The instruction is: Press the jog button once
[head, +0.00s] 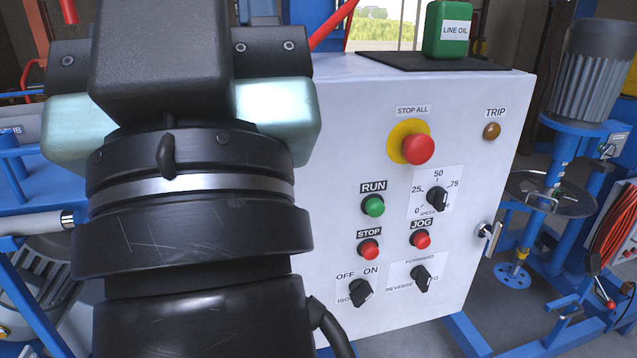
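The jog button (420,239) is a small red push button under a black JOG label, on the right part of the white control panel (335,125) in the head view. It stands clear of anything in front of it. My arm's dark wrist and gripper body fill the left of the view, left of the buttons and in front of the panel's left part. The fingertips are hidden behind the gripper body, so I cannot see whether they are open or shut, or whether they touch anything.
Close to the jog button are a red STOP button (369,250), a green RUN button (373,206), the speed knob (437,199) and the forward/reverse selector (421,279). A large red STOP ALL button (418,149) sits above.

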